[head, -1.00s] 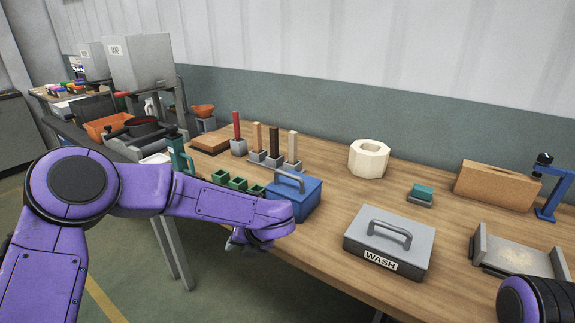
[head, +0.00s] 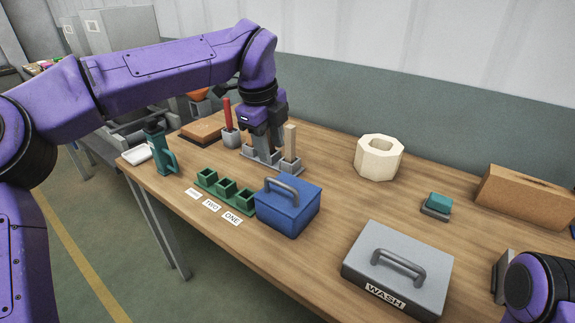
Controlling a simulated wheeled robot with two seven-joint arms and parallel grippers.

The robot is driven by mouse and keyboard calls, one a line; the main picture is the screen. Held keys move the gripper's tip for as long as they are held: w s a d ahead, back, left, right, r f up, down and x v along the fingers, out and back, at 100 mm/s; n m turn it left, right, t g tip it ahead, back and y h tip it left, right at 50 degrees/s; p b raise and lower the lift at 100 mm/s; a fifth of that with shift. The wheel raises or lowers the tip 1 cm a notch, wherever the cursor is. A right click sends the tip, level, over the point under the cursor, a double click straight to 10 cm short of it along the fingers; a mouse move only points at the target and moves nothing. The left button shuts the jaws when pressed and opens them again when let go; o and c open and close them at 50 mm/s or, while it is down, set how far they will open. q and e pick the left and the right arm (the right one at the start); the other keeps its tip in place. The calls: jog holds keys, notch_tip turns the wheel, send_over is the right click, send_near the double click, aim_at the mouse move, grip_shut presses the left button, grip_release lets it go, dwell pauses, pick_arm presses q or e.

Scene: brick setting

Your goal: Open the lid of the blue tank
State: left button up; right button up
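The blue tank (head: 287,214) stands on the wooden table, right of the green cups. Its blue lid (head: 292,192) with a grey arched handle (head: 282,189) looks shut. My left gripper (head: 262,150) points down over the rack of coloured sticks, behind and above the blue tank, apart from its handle. Its fingers overlap the sticks there, so I cannot tell whether they are open or hold one.
A grey WASH box (head: 397,270) with a handle stands front right. Green cups (head: 225,190) with labels stand left of the tank. A cream ring (head: 379,157), a teal block (head: 438,204) and a brown block (head: 527,195) stand behind. Bare table lies between the tank and the ring.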

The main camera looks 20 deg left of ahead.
aim_at(279, 182)
pick_arm(q)
jog(key=f, duration=0.3)
jog(key=w+f+p, duration=0.1)
jog(key=f, duration=0.2)
jog(key=d+f, duration=0.1)
jog(key=f, duration=0.2)
jog(key=shift+w+d, duration=0.1)
jog(key=shift+w, duration=0.1)
jog(key=shift+f, duration=0.45)
grip_shut()
